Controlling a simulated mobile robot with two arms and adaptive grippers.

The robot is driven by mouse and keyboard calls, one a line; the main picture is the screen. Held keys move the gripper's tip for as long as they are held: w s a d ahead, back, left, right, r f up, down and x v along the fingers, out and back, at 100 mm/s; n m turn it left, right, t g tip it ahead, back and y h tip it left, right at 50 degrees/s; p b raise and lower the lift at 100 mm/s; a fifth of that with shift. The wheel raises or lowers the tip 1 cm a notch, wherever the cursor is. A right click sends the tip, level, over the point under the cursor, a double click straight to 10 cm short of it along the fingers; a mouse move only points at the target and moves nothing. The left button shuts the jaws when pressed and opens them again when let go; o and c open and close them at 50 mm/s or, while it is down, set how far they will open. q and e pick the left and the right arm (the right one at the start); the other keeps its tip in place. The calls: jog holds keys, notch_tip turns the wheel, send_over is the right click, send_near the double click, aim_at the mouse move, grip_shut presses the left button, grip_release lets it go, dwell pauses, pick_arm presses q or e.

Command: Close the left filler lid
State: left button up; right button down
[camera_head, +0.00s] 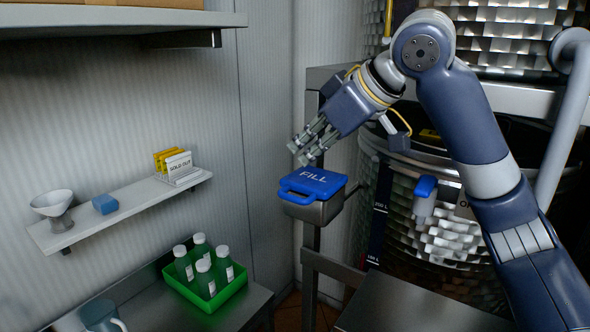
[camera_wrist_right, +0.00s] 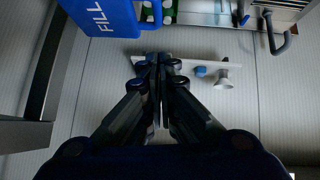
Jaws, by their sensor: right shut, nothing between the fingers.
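The blue filler lid (camera_head: 313,183), marked FILL and with a loop handle at its front, lies down flat over the top of a grey metal filler box (camera_head: 318,211). The lid also shows at the top left of the right wrist view (camera_wrist_right: 98,14). My right gripper (camera_head: 304,150) is shut and empty, just above and behind the lid's left part, and looks apart from it. In the right wrist view its fingers (camera_wrist_right: 158,85) are together with nothing between them. My left gripper is not in view.
Below, a green crate (camera_head: 217,301) holds several bottles. A metal tank (camera_head: 440,235) with a blue-handled tap (camera_head: 425,188) stands at the right.

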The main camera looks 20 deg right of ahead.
jog(key=p, duration=0.2)
send_over(284, 195)
jog(key=s+d, duration=0.1)
jog(key=s, duration=0.1)
notch_tip(284, 195, down, 5)
jog(key=shift+s+d+f+p, duration=0.1)
jog(key=shift+d+f+p, duration=0.1)
jog(key=shift+f, duration=0.35)
jog(key=shift+d+f+p, duration=0.1)
jog(key=shift+f+p, duration=0.05)
jog(key=shift+f, duration=0.35)
jog(key=shift+a, duration=0.1)
jog(key=shift+f, duration=0.9)
jog(key=shift+s+a, duration=0.1)
jog(key=shift+s, duration=0.05)
